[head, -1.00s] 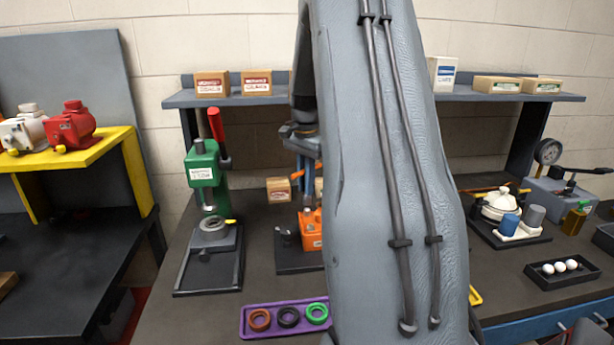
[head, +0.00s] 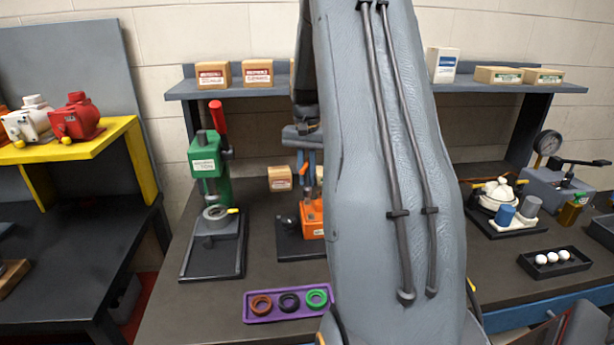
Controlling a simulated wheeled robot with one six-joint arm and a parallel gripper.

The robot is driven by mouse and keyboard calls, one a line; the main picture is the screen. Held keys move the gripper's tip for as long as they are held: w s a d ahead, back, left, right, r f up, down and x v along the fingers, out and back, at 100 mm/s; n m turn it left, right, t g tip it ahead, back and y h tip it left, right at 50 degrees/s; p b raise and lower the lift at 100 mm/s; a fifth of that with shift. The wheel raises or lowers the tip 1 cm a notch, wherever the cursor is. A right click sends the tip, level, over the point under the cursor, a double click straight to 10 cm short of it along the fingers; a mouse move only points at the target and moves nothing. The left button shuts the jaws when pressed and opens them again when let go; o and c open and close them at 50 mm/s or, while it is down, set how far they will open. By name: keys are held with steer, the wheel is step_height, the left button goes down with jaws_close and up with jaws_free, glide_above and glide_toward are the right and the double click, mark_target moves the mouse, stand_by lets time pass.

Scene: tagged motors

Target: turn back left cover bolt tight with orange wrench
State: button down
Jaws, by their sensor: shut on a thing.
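An orange motor housing (head: 312,218) stands on a dark base plate (head: 296,244) at mid-bench, its right side hidden behind my arm. My gripper (head: 306,183), with blue fingers, points down just above the housing and is partly covered by my arm. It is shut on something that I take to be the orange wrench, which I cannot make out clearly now. The back left cover bolt is too small to tell, and I cannot see whether the wrench is on it.
A green press (head: 209,165) stands left of the housing. A purple tray (head: 262,313) with three rings lies in front. A shelf (head: 270,91) with boxes runs behind. At right are a white pot (head: 497,190), a gauge unit (head: 553,165) and a black tray (head: 526,268) of white balls.

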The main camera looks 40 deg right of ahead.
steer(key=shift+f, duration=0.1)
steer(key=shift+f+b, duration=0.45)
steer(key=shift+f, duration=0.65)
steer(key=shift+m, duration=0.3)
